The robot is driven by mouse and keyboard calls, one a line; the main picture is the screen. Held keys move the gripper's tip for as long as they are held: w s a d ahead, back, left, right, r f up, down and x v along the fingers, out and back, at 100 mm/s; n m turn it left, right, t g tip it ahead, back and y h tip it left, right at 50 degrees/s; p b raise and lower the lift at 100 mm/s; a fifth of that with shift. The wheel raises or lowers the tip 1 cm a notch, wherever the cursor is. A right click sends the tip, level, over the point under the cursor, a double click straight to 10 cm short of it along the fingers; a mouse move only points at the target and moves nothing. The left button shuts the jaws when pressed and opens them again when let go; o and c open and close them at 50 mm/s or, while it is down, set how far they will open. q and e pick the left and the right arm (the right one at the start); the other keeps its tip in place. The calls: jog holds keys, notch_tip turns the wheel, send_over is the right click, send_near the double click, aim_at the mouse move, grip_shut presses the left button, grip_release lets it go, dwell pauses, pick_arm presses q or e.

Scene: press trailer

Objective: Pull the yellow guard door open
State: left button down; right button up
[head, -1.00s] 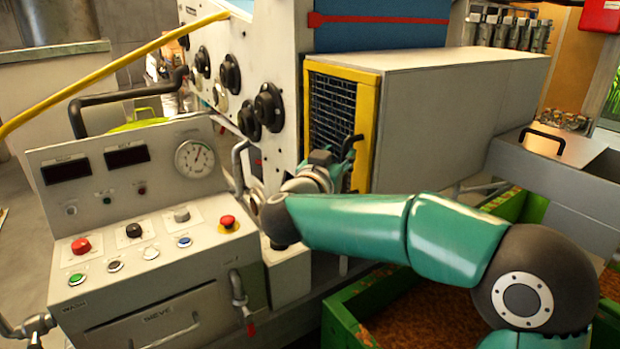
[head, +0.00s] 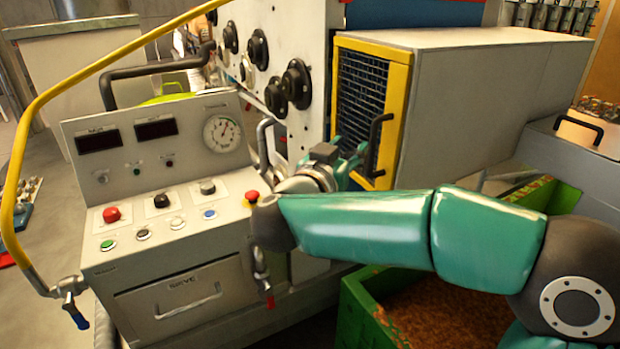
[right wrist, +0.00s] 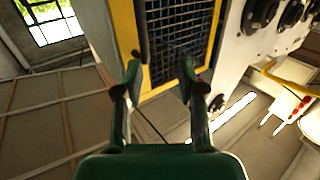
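The yellow guard door (head: 397,110) is a yellow frame around dark mesh on the end of a grey box; it looks shut. Its black bar handle (head: 374,145) is upright on the frame's right side. My right gripper (head: 352,160) is just left of the handle, low in front of the mesh. In the right wrist view my right gripper (right wrist: 160,78) has its two fingers well apart, with the mesh (right wrist: 178,35) beyond. The handle (right wrist: 141,32) shows there beyond the left finger; I cannot tell whether they touch. My left gripper is not in view.
A control console (head: 170,190) with buttons and a gauge stands left of my right arm. Black knobs (head: 297,83) stick out from the white panel left of the door. A green bin (head: 365,310) lies below my arm. A yellow hose (head: 60,80) arcs at the left.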

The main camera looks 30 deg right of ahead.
jog(key=w+v, duration=0.1)
jog(key=v, duration=1.1)
jog(key=shift+a+p, duration=0.3)
jog(key=shift+p, duration=0.15)
dwell(0.3)
jog(key=shift+r, duration=0.1)
jog(key=shift+d, duration=0.1)
dwell(0.4)
